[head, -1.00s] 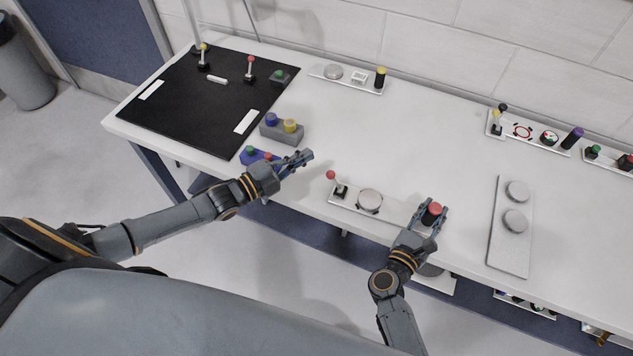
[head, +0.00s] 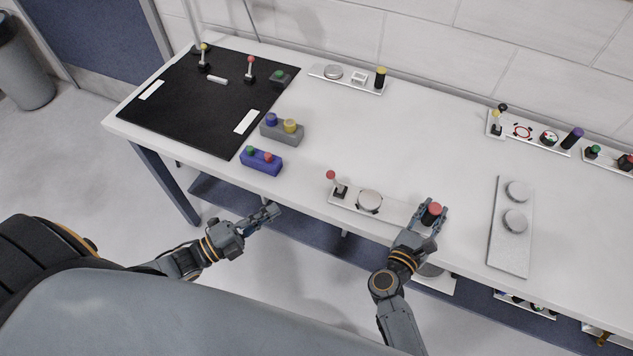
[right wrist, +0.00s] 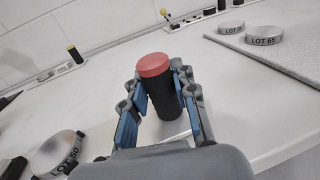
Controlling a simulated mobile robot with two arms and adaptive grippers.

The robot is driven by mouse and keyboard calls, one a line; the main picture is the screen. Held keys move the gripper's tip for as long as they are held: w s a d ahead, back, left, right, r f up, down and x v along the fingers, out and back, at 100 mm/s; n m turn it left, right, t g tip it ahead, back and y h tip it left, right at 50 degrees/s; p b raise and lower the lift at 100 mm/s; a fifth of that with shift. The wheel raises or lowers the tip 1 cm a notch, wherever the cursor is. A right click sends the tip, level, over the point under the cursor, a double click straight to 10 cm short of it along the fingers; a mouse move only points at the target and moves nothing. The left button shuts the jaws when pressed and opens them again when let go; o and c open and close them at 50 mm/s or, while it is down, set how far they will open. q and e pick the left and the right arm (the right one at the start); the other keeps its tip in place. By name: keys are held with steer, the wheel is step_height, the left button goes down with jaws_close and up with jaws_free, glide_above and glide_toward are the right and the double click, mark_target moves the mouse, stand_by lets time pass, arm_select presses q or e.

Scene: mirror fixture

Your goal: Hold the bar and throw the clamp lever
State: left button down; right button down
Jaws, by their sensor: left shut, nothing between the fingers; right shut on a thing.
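A white fixture strip (head: 395,209) lies near the table's front edge. On it stand a lever (head: 335,184) with a red ball knob on a dark base, a round disc (head: 369,200) and an upright black bar with a red top (head: 432,213). My right gripper (head: 427,215) is shut around the black bar; the right wrist view shows the bar (right wrist: 168,100) between its blue-padded fingers. The disc, marked LOT 50 (right wrist: 62,155), also shows there. My left gripper (head: 270,212) is shut and empty, low in front of the table edge, left of the lever and apart from it.
A blue block (head: 261,163) and a grey block (head: 283,131) with coloured buttons lie left of the strip. A black mat (head: 190,110) with two levers lies further left. A plate with two discs (head: 508,245) lies right. The table's middle is clear.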

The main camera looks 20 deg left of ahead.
arm_select(q)
glide_toward(334, 180)
steer(key=w, duration=0.1)
steer(key=w+d+r, duration=0.1)
steer(key=w, duration=0.1)
steer(key=w+d, duration=0.1)
steer(key=w, duration=0.1)
steer(key=shift+w+d+r, duration=0.1)
steer(key=shift+d+r, duration=0.1)
steer(key=shift+r, duration=0.2)
steer(key=shift+d+r+m+g, duration=0.25)
steer(key=shift+m+g, duration=0.05)
steer(key=shift+m, duration=0.2)
steer(key=d+m, duration=0.1)
steer(key=d+r+m+g+y, duration=0.1)
steer(key=shift+r+m+g, duration=0.2)
steer(key=shift+m+g, duration=0.1)
steer(key=shift+m, duration=0.1)
steer(key=shift+d+r+m+g+y, duration=0.15)
steer(key=shift+d+m+g+y, duration=0.1)
steer(key=shift+d+m+y, duration=0.3)
steer(key=shift+d+r+m+g+y, duration=0.25)
steer(key=shift+d+m+y, duration=0.2)
steer(key=shift+m+y, duration=0.2)
steer(key=shift+d+f+m+y, duration=0.15)
steer(key=shift+d+m+y, duration=0.25)
steer(key=shift+d, duration=0.2)
steer(key=shift+r, duration=0.8)
